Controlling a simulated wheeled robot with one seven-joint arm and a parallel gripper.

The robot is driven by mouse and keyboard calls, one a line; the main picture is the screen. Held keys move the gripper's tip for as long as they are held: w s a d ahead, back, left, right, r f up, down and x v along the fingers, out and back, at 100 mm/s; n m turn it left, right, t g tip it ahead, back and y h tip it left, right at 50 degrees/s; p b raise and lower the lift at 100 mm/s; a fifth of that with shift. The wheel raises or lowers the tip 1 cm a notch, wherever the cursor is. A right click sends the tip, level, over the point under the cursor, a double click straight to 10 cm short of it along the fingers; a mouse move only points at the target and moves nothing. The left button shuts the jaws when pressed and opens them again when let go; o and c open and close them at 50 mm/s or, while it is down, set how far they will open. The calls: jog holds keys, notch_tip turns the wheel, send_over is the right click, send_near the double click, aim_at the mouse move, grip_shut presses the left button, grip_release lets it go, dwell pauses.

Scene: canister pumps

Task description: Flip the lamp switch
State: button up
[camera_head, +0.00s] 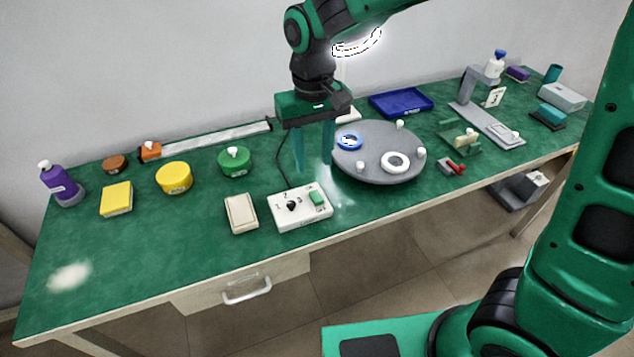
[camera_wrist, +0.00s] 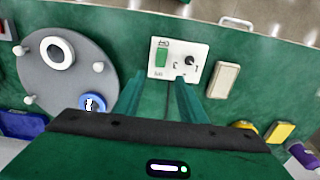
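A white control box (camera_head: 301,208) with a green rocker (camera_head: 317,198) and a black knob (camera_head: 292,206) lies near the table's front edge. Left of it is a beige plate with a wide rocker (camera_head: 241,213). I cannot tell which of these switches is the lamp's. A bright ring-shaped light (camera_head: 357,41) shows behind my arm. My gripper (camera_head: 313,166) is open and empty, pointing down above the table, behind the control box. In the wrist view the control box (camera_wrist: 178,60) and beige plate (camera_wrist: 223,80) lie beyond the fingertips, with nothing between the fingers.
A grey round turntable (camera_head: 377,171) with pegs and rings stands right of my gripper. A blue tray (camera_head: 401,102) lies behind. A dark cable runs behind the control box. The front left of the table is clear.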

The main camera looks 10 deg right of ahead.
aim_at(314, 192)
notch_tip(314, 192, down, 9)
jog(key=shift+f, duration=0.15)
dwell(0.4)
